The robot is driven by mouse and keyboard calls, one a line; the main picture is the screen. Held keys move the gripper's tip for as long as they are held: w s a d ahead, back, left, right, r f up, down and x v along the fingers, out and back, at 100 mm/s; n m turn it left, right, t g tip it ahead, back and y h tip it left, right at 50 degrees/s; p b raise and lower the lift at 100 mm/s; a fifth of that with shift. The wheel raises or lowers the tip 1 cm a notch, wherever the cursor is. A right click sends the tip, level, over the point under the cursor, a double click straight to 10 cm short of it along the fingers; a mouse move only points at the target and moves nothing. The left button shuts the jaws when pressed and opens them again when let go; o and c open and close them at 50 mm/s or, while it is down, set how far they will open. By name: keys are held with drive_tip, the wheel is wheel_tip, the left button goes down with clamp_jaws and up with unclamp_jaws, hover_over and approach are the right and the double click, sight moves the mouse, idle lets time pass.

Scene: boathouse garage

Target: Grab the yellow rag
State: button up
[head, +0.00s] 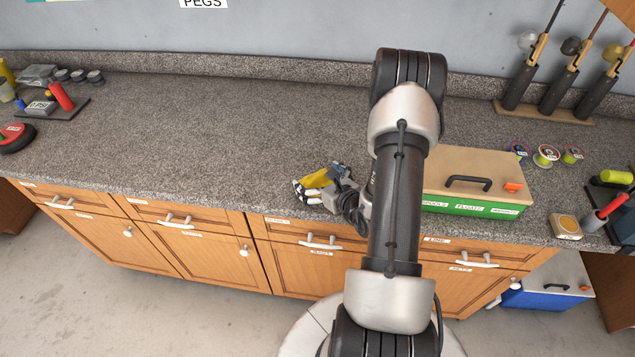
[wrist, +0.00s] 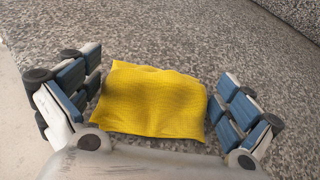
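The yellow rag (wrist: 152,101) lies on the speckled grey countertop, spread between my gripper's fingers in the wrist view. In the head view a part of the rag (head: 318,178) shows near the counter's front edge, beside my gripper (head: 310,190), which partly hides it. My gripper (wrist: 155,105) is open, with one blue-padded finger at the rag's left and one at its right. Small gaps show between the fingers and the rag. I cannot tell how high the fingers are above the counter.
A green box with a tan lid (head: 470,173) stands right of my arm. A dark tray (head: 60,110) holds items at far left. The counter's left middle (head: 200,130) is clear.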

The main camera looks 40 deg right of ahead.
drive_tip(key=c, duration=0.7)
drive_tip(key=shift+c, duration=0.2)
